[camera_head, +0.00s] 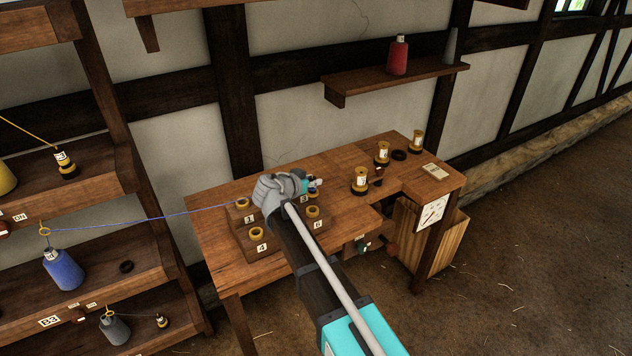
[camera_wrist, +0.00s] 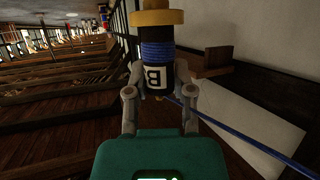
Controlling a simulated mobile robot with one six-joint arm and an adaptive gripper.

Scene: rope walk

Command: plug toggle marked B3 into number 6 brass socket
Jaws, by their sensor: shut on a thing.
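My gripper (camera_head: 312,184) is shut on a dark toggle (camera_wrist: 156,50) with a blue band and a white tag. In the head view the toggle is mostly hidden at the gripper's tip, above the back right of the socket block. The number 6 brass socket (camera_head: 313,211) is at the block's front right, just right of my arm, and looks empty. A blue cord (camera_head: 140,217) runs from the left shelves toward the gripper.
Brass sockets 1 (camera_head: 242,203) and 4 (camera_head: 256,233) are left of my arm; the tag 3 is partly hidden. Several brass spools stand further right on the bench (camera_head: 345,215). A blue bobbin (camera_head: 64,269) and a black-and-yellow toggle (camera_head: 67,167) stand on the left shelves.

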